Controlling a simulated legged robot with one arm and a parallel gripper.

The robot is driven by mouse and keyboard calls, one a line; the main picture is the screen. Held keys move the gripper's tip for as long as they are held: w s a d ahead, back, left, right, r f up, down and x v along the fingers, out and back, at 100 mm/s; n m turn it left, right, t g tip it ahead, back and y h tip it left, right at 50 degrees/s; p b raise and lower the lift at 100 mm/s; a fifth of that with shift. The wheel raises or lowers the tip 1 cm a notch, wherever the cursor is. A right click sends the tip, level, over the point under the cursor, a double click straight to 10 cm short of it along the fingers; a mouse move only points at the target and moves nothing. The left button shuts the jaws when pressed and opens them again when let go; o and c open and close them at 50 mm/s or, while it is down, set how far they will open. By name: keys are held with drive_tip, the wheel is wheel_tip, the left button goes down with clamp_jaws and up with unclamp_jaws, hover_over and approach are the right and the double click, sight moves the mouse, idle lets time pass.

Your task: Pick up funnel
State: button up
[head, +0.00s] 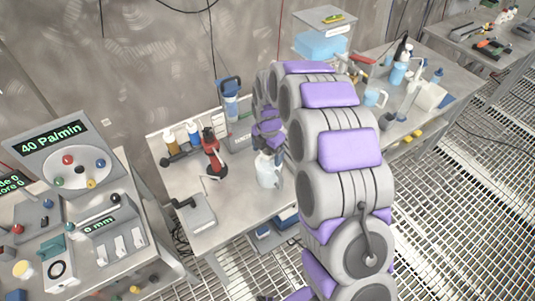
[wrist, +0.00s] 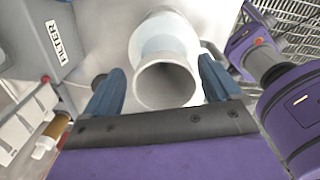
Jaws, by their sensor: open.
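In the head view, a whitish vessel-like thing (head: 268,172) on the middle bench may be the same thing. My arm hides part of that bench, and the fingers cannot be made out there.
The middle bench (head: 235,205) also holds a red-and-black tool (head: 213,155), bottles (head: 193,134) and a grey box (head: 192,213). A grey box marked FILTER (wrist: 55,40) stands left in the wrist view. A control panel (head: 75,165) is at left; a cluttered bench (head: 450,80) is at right.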

drive_tip(key=shift+d+r, duration=0.15)
drive_tip(key=shift+d, duration=0.3)
drive_tip(key=c, duration=0.5)
drive_tip(key=shift+a, duration=0.25)
drive_tip(key=c, duration=0.6)
drive_tip(key=shift+r, duration=0.1)
drive_tip(key=shift+r, duration=0.2)
wheel_tip(320, 180, up, 3)
drive_tip(key=shift+r+p, duration=0.1)
drive_tip(key=shift+p, duration=0.55)
drive_tip(key=s+d, duration=0.3)
drive_tip(key=d, duration=0.1)
drive_tip(key=s+d+p, duration=0.1)
drive_tip(key=s+d, duration=0.2)
drive_tip(key=d, duration=0.1)
drive_tip(key=s+d+r+p, duration=0.1)
drive_tip(key=s+d, duration=0.3)
drive_tip(key=shift+d+r, duration=0.1)
drive_tip(key=shift+d, duration=0.3)
drive_tip(key=shift+r, duration=0.15)
drive_tip(key=shift+r+p, duration=0.7)
drive_tip(key=shift+p, duration=0.05)
